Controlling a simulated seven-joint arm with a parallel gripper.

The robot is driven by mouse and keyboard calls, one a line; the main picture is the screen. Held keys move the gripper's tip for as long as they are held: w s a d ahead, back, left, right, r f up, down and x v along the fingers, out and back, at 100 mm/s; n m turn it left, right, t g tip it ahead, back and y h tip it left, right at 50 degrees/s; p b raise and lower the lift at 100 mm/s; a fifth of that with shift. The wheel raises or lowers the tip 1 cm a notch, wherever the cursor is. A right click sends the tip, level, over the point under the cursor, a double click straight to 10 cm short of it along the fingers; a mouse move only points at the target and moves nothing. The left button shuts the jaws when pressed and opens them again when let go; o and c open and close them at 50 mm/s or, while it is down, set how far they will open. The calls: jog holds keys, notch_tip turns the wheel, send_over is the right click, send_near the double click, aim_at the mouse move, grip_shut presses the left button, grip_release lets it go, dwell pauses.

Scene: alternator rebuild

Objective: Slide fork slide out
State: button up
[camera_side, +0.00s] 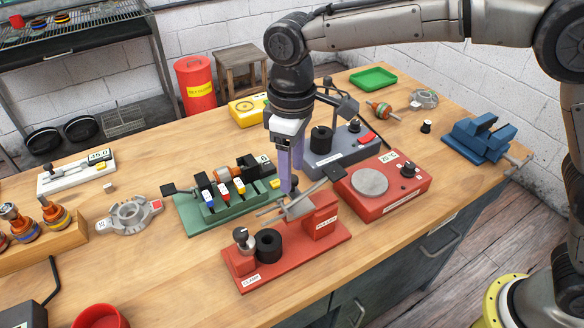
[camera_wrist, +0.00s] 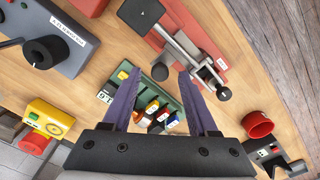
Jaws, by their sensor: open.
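The red fixture (camera_side: 290,262) has a grey metal fork-shaped part (camera_side: 294,208) with thin prongs, and a black-ended lever (camera_side: 333,173). I take the fork part for the fork slide; its label is not readable. My gripper (camera_side: 286,188) is open, pointing down, above the back edge of the red fixture.
A green fixture (camera_side: 190,222) with coloured pieces stands behind left. A grey box (camera_side: 325,165) and a red tester (camera_side: 383,203) stand right. A black ring (camera_side: 268,243) and clamp knob sit on the red fixture's front end. The table's front edge is close.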

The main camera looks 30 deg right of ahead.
jog(key=shift+f, duration=0.4)
jog(key=shift+c, duration=0.2)
grip_shut()
dwell(1.0)
